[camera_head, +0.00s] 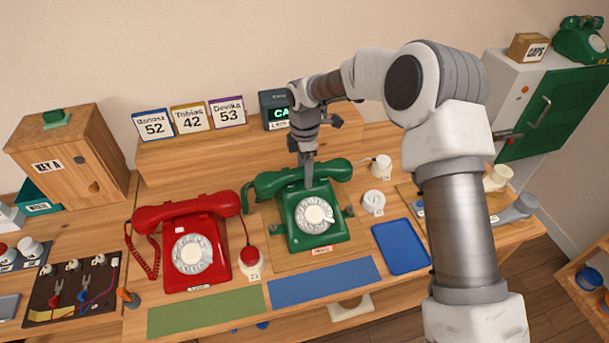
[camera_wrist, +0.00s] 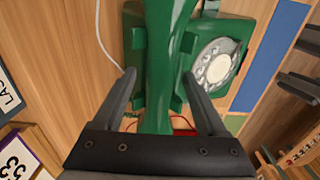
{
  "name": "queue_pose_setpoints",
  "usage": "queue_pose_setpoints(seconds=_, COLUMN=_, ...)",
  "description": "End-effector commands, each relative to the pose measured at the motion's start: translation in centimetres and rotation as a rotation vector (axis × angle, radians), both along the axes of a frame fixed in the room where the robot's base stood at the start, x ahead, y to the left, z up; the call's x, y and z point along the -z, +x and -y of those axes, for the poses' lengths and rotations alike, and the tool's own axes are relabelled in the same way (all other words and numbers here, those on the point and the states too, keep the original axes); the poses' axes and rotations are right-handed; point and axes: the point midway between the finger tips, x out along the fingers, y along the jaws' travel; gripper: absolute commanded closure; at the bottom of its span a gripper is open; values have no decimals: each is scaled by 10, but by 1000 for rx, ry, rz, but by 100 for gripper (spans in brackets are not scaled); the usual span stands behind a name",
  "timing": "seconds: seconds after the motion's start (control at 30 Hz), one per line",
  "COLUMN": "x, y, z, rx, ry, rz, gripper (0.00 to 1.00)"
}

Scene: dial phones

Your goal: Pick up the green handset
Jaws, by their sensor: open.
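The green handset (camera_head: 335,170) rests across the top of the green dial phone (camera_head: 315,223), which stands upright on the desk. In the wrist view the green handset (camera_wrist: 168,50) runs up the middle of the picture, with the phone body and its dial (camera_wrist: 220,63) to the right. My gripper (camera_head: 308,180) is over the middle of the handset, pointing down. In the wrist view my gripper (camera_wrist: 160,78) is open, one finger on each side of the handset, with gaps to it. In the head view my gripper hides the handset's middle.
A red phone (camera_head: 190,245) with its handset stands to the left. Name cards (camera_head: 190,118) and a small display (camera_head: 276,108) stand on the raised shelf behind. A blue tray (camera_head: 401,246) and a white round knob (camera_head: 373,201) lie right of the green phone. Another green phone (camera_head: 580,40) sits atop the cabinet.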

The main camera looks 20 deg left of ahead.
Motion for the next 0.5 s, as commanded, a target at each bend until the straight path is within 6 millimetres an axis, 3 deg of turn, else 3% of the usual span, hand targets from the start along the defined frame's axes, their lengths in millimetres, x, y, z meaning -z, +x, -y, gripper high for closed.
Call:
queue_pose_setpoints(seconds=0.17, x=0, y=0, z=0, rx=0, ry=0, rz=0, gripper=25)
queue_pose_setpoints(seconds=0.5, x=0, y=0, z=0, rx=0, ry=0, rz=0, gripper=84)
